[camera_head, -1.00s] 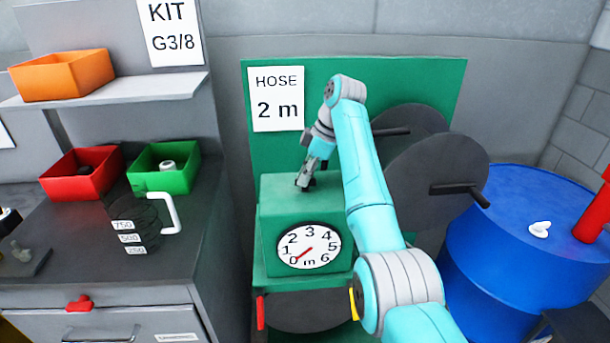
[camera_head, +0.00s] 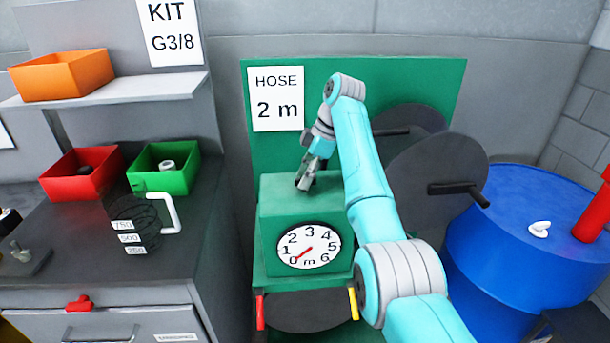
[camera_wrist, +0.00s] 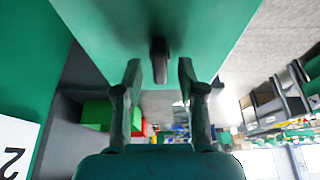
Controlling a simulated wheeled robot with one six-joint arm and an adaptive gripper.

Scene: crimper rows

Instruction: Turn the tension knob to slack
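A green hose machine (camera_head: 285,212) has a round white dial (camera_head: 309,246) marked 0 to 6 m, its red needle pointing close to 0. In the wrist view a dark, narrow knob (camera_wrist: 159,62) sticks out from the green machine face (camera_wrist: 115,25). My gripper (camera_wrist: 159,72) is open, with one finger on each side of the knob and gaps between.
Grey reel discs (camera_head: 437,172) with black handles stand right of my arm. A blue drum (camera_head: 530,255) is at the right. A bench (camera_head: 85,235) at the left holds a red bin (camera_head: 85,175), a green bin (camera_head: 180,180) and a jug (camera_head: 135,222).

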